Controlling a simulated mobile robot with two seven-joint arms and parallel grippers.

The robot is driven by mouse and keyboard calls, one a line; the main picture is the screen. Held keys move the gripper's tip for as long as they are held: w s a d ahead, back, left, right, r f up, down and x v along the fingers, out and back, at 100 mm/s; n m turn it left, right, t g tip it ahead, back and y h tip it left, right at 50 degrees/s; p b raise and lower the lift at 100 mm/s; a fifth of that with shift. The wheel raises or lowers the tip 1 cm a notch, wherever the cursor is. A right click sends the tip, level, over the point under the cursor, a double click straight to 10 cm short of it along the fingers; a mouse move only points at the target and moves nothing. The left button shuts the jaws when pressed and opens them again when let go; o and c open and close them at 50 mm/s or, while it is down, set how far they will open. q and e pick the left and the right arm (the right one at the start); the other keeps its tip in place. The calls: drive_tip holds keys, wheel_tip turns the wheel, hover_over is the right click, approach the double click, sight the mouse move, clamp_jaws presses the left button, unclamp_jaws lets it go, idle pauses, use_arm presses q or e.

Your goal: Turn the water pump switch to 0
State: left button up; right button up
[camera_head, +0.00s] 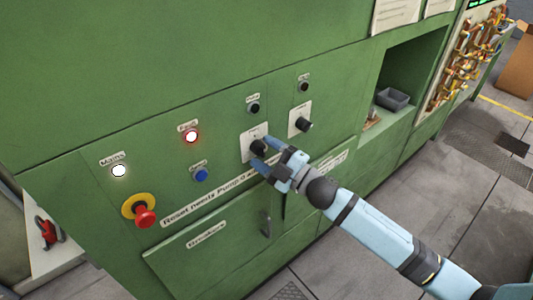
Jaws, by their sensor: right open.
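A black rotary switch (258,147) on a white plate (251,133) sits on the front of the green machine panel. A second black rotary switch (304,125) on its own white plate is just right of it. The small print on both plates is too small to read, so I cannot tell which one is the water pump switch. My right gripper (262,152) is open at the left switch, with its fingers above and below the knob. I cannot tell whether they touch it. My left gripper is not in view.
A recess at the right holds a grey bin (392,99). A handle (265,224) protrudes below. Grey floor lies right.

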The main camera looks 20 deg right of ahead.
drive_tip(key=b+v, duration=0.3)
drive_tip(key=v, duration=1.1)
drive_tip(key=shift+a, duration=0.1)
drive_tip(key=s+a+f+m+g+h+p, duration=0.2)
drive_tip(key=s+f+m+h, duration=0.3)
drive_tip(key=f, duration=0.5)
drive_tip(key=s+a+f+m+g+h+p, duration=0.3)
drive_tip(key=s+f+m+h+p, duration=0.1)
drive_tip(key=s+f+m, duration=0.5)
drive_tip(key=f+m, duration=0.1)
drive_tip(key=m, duration=0.1)
drive_tip(key=shift+a+f+m+g+h, duration=0.2)
drive_tip(key=shift+a+m+g+h, duration=0.1)
drive_tip(key=shift+h, duration=0.1)
drive_tip(key=shift+r, duration=0.15)
